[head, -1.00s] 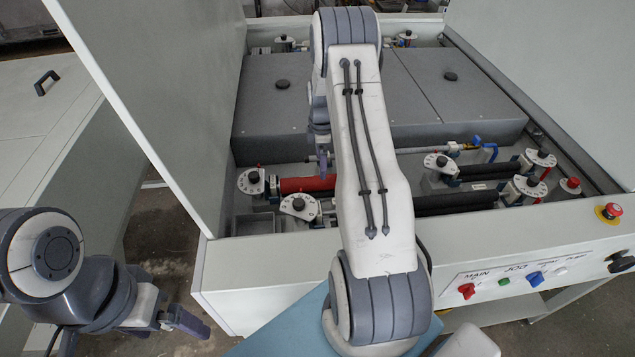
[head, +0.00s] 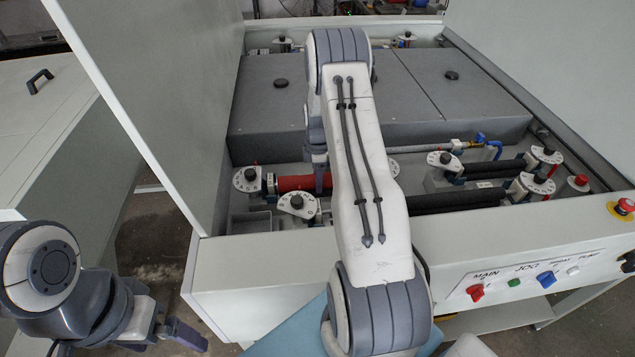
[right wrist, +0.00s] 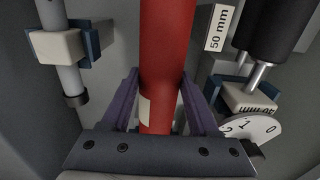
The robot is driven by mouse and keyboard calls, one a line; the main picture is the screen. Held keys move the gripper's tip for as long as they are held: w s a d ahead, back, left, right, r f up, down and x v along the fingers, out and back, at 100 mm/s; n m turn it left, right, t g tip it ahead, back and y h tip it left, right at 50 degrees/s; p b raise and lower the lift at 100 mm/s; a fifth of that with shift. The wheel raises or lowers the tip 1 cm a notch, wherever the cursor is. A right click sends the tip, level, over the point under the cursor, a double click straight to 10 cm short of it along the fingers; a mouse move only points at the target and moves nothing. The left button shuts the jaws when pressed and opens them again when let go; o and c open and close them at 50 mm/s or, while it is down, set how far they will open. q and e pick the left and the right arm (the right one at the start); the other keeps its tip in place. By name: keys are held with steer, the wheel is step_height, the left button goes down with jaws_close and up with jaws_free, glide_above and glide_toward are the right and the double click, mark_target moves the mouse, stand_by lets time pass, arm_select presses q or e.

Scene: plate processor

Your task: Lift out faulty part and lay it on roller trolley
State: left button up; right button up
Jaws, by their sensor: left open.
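The red roller (head: 296,183) lies level in the open front bay of the machine, its left end by a white dial mount. My right arm hides its right part. In the right wrist view the red roller (right wrist: 167,45) runs between the fingers of my right gripper (right wrist: 160,88), one on each side and very close to it; I cannot tell whether they press on it. In the head view my right gripper (head: 319,178) reaches down at the roller. My left gripper (head: 180,325) is open and empty, low at the left, outside the machine. I cannot identify a roller trolley.
Black rollers (head: 455,200) and white dials (head: 440,160) sit to the right in the bay. A grey covered block (head: 270,95) stands behind. A tall pale panel (head: 165,90) rises on the left. The front panel carries a red knob (head: 475,292).

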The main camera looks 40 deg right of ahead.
jaws_close()
steer(key=shift+r, duration=0.15)
